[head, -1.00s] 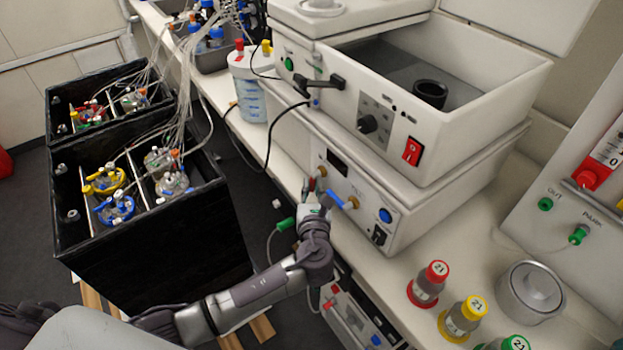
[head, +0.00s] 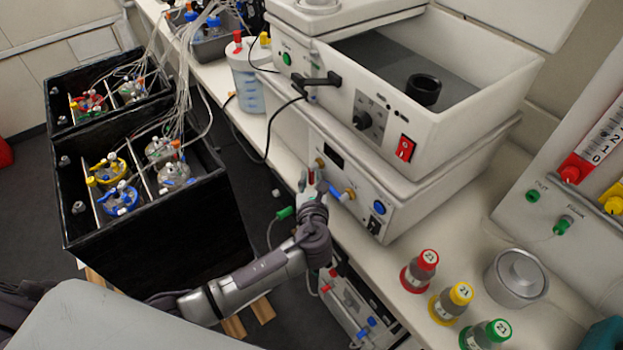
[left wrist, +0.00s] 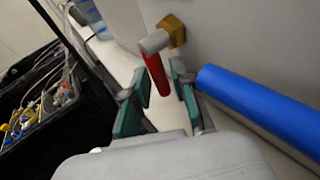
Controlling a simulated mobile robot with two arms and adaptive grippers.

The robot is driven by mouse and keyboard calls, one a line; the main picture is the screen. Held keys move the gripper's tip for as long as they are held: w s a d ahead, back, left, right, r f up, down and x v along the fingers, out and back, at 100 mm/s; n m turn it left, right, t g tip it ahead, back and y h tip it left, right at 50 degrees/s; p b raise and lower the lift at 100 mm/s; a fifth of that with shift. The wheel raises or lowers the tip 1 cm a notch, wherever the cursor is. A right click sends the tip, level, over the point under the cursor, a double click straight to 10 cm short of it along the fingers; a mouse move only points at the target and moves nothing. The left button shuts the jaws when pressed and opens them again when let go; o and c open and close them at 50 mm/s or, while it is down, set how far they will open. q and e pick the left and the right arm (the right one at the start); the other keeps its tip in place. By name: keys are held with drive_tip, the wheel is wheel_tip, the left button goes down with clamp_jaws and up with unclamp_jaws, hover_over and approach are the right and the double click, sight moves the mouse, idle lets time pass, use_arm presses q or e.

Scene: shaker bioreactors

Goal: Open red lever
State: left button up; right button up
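The red lever (left wrist: 157,75) hangs down from a grey pipe with a brass fitting (left wrist: 173,30) on the white front of the lower unit. In the head view it is a small red piece (head: 311,177) just above my left gripper (head: 309,190). In the left wrist view my left gripper (left wrist: 158,97) is open, with teal-padded fingers apart. The red lever's lower end shows between the fingertips; whether it touches either finger I cannot tell. A blue lever (left wrist: 255,98) lies right beside the right-hand finger. My right gripper is not in view.
The lower unit (head: 358,190) carries a larger unit with a red switch (head: 405,149). A black box (head: 150,215) with tubed vessels stands left of the arm. Capped bottles (head: 421,268) stand on the bench at right. A hose with a green connector (head: 284,212) hangs near my wrist.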

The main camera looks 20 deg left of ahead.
use_arm(q)
drive_tip(key=v, duration=1.2)
